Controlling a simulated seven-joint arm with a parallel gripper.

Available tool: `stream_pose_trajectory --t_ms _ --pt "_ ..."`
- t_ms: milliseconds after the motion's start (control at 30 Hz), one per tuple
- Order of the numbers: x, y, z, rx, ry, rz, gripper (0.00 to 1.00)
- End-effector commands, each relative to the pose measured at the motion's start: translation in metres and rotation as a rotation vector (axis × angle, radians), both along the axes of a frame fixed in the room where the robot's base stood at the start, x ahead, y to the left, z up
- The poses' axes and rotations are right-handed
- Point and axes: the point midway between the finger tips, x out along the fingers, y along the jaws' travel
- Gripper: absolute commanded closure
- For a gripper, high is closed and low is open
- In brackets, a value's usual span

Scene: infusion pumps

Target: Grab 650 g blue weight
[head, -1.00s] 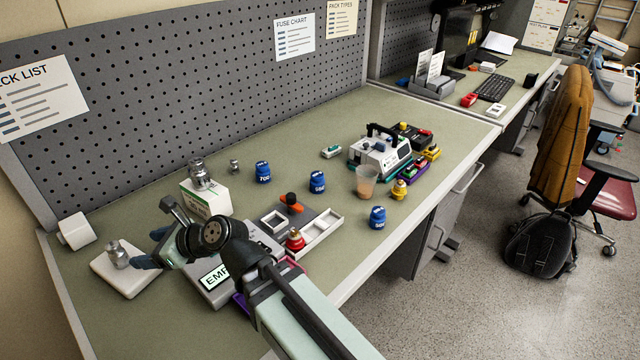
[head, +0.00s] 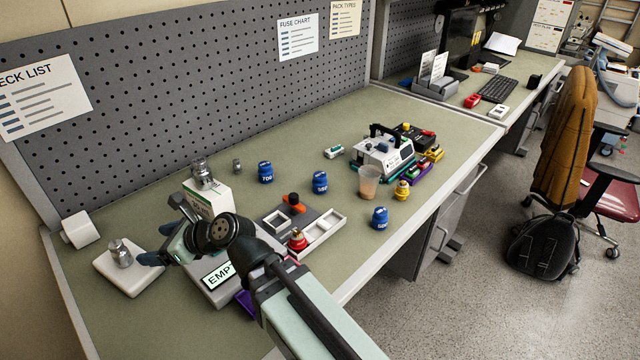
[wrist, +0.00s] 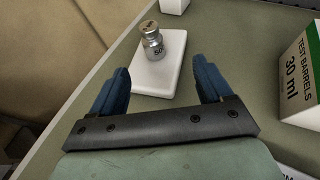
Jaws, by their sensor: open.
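Three blue weights stand upright on the bench in the head view: one at the back that appears to read 700 (head: 265,172), a middle one (head: 320,182) and a front one near the bench edge (head: 380,218). The labels on the middle and front weights are too small to read surely, so I cannot tell which is 650 g. My gripper (head: 158,244) is open and empty at the left, well apart from all three. In the wrist view my gripper (wrist: 161,86) faces a silver metal weight (wrist: 153,44) on a white plate (wrist: 162,72); no blue weight shows there.
A test barrels box (head: 205,200) with metal weights on top stands behind my arm. A cup (head: 369,180), a yellow weight (head: 402,190) and a pump (head: 385,155) stand farther right.

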Motion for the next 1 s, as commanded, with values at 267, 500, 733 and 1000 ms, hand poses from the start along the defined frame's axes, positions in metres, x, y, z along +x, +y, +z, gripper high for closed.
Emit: stream_pose_trajectory --t_ms 267,500,733,1000 --pt "0.076 -0.062 0.024 0.020 -0.028 -0.144 0.21" --pt "0.175 -0.119 0.064 0.026 -0.081 -0.285 0.21" --pt "0.258 -0.174 0.092 -0.066 -0.146 -0.376 0.21" --pt "0.341 -0.242 0.104 -0.361 -0.184 -0.362 0.21"
